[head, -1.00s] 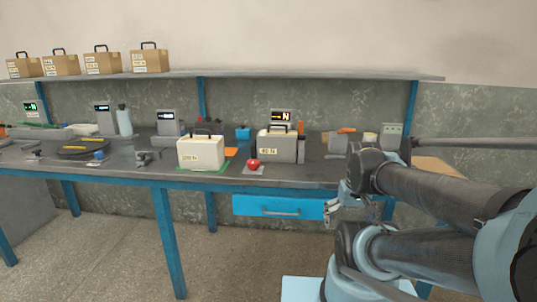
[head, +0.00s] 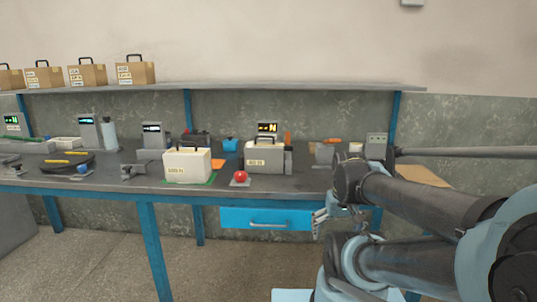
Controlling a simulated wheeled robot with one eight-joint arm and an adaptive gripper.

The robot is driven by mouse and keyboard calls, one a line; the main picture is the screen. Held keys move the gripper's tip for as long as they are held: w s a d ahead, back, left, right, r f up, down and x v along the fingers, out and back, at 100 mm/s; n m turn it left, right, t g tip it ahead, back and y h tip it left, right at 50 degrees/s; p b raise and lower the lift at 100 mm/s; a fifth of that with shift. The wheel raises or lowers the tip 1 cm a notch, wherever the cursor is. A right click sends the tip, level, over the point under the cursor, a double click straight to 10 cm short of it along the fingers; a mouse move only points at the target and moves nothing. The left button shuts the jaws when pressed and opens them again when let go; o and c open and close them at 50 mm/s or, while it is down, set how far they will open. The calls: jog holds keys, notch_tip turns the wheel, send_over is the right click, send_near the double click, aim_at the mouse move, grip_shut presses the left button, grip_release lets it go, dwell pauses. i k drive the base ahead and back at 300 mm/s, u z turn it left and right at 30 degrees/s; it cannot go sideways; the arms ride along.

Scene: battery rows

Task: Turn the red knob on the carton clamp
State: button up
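The red knob (head: 240,176) sits low on a small plate on the bench top, near the front edge. Just behind it and to its right stands a pale grey box with a dark handle (head: 264,159), clasped by a grey clamp body (head: 288,160) at its right side. My gripper (head: 318,222) is below and right of the knob, in front of the bench and well apart from it. It is small in the view and partly hidden by my arm, so its finger opening is unclear.
A white handled box (head: 187,166) stands on a green mat left of the knob. A blue drawer (head: 266,219) is under the bench top (head: 110,181). Several cardboard cartons (head: 135,73) stand on the upper shelf (head: 250,87). Open floor (head: 95,270) lies in front.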

aim_at(240, 176)
jog(key=z, duration=0.6)
jog(key=k, duration=1.25)
jog(key=u, duration=0.6)
jog(key=i, duration=1)
